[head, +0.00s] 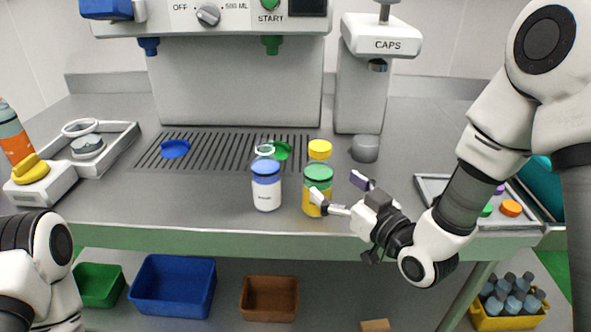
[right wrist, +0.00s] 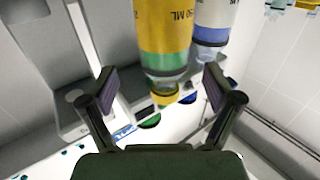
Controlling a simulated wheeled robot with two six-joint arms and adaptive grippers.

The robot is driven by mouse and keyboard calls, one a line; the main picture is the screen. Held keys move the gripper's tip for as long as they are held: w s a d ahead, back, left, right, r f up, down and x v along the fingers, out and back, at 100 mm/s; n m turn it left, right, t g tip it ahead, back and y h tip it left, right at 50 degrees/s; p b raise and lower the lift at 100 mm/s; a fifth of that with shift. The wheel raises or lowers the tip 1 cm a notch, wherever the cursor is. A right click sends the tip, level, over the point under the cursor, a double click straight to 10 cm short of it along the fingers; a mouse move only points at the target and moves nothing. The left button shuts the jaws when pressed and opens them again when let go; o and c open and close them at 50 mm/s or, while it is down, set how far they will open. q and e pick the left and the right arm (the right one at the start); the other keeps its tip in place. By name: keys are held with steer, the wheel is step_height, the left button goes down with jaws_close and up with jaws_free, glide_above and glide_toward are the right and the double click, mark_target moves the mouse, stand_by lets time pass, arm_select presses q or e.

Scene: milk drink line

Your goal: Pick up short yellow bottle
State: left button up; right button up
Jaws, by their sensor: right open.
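The short yellow bottle (head: 317,205) has a yellow body and a green top. It stands upright near the front edge of the counter, and shows large in the right wrist view (right wrist: 163,30). My right gripper (head: 338,190) is open at its right side. In the head view one fingertip overlaps the bottle's front; the other is to its right. In the right wrist view the bottle lies between the open fingers (right wrist: 160,88), apparently beyond the tips; contact cannot be told. My left gripper is out of view; only my left arm shows.
A white bottle with a blue top (head: 266,195) stands close to the left. A yellow cap-like piece (head: 320,149) is just behind the yellow bottle, with a grey cylinder (head: 365,149) to its right. The caps machine (head: 362,90) stands behind. Bare counter (head: 200,205) lies left.

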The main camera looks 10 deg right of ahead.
mark_target(318, 171)
steer(key=shift+w+r, duration=0.2)
steer(key=shift+r, duration=0.1)
steer(key=shift+w+a+r+p, duration=0.15)
steer(key=shift+a+r+p, duration=0.15)
steer(key=shift+a+r, duration=0.2)
steer(key=x, duration=0.4)
steer(key=shift+w+f, duration=0.3)
steer(key=shift+f, duration=0.1)
steer(key=shift+s+r, duration=0.2)
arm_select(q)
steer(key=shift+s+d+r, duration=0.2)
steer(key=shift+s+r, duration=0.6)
arm_select(e)
steer(key=c, duration=1.5)
